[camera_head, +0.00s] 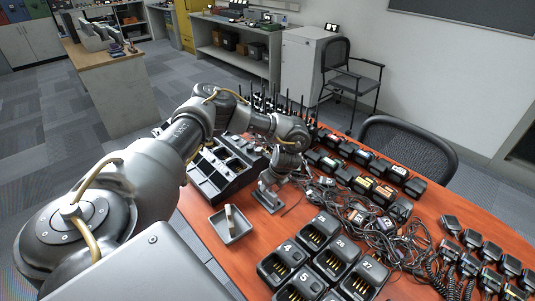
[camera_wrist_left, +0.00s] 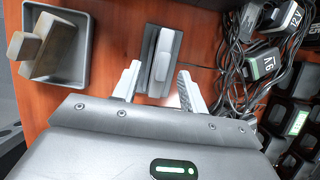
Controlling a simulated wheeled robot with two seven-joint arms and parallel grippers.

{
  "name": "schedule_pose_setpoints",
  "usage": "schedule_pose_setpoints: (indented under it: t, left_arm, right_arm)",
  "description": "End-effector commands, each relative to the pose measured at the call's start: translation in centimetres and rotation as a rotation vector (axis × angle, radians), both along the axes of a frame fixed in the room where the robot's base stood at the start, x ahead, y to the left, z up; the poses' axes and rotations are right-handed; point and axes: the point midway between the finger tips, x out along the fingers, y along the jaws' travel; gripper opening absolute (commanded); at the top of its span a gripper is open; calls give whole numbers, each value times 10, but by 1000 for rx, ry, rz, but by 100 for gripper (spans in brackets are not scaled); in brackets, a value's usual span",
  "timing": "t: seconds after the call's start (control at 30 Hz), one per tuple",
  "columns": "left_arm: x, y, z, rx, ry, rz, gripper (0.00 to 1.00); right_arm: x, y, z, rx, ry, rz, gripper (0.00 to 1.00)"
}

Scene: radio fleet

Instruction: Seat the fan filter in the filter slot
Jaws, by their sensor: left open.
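A dark grey flat block with a lighter raised bar (camera_wrist_left: 162,58) lies on the table in the left wrist view. My left gripper (camera_wrist_left: 160,84) is open, with one finger on either side of its near end; I cannot tell whether they touch it. In the head view my left gripper (camera_head: 268,194) is low over the table. A beige upright piece (camera_head: 229,217) stands in a small grey tray (camera_head: 245,232), also seen in the left wrist view (camera_wrist_left: 84,50). Which of these is the fan filter or the filter slot is not clear. My right gripper is not in view.
A black multi-slot unit (camera_head: 207,184) stands left of the gripper. Numbered black chargers (camera_head: 312,238) stand at the near edge. Tangled cables and adapters (camera_head: 375,228) lie to the right, with rows of radios behind. Bare table shows between tray and gripper.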

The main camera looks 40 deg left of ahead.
Motion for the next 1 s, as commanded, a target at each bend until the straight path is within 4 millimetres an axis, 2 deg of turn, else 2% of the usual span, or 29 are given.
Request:
schedule_pose_setpoints:
  t: [0.03,0.2,0.47,0.8,1.0]
  left_arm:
    - [1,3,-5,3,1,3,43]
    - [2,9,-22,1,0,1,43]
    - [2,10,-24,0,0,0,43]
    - [2,10,-24,0,0,1,0]
    - [2,10,-24,0,0,1,0]
  right_arm:
    - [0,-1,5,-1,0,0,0]
    - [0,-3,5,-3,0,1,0]
    - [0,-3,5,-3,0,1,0]
    - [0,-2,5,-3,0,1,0]
    - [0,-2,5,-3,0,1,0]
